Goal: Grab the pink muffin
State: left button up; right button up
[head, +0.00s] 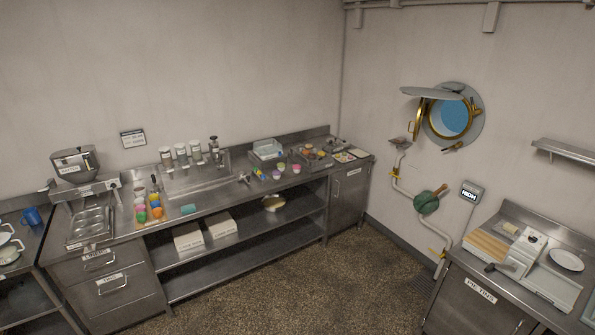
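Several small coloured items that look like muffins or cups stand on the long steel counter (225,198), right of its middle. A pinkish one (296,168) is at the right of this group. A purple one (277,175) stands to its left, nearer the front edge. They are too small for me to tell their exact form. Neither of my grippers is in view.
A pale tray (267,150) stands behind the small items. A tray of orange and other coloured items (140,213) and a teal block (188,209) lie to the left. Open floor (310,275) lies before the counter; a second counter (480,300) stands at right.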

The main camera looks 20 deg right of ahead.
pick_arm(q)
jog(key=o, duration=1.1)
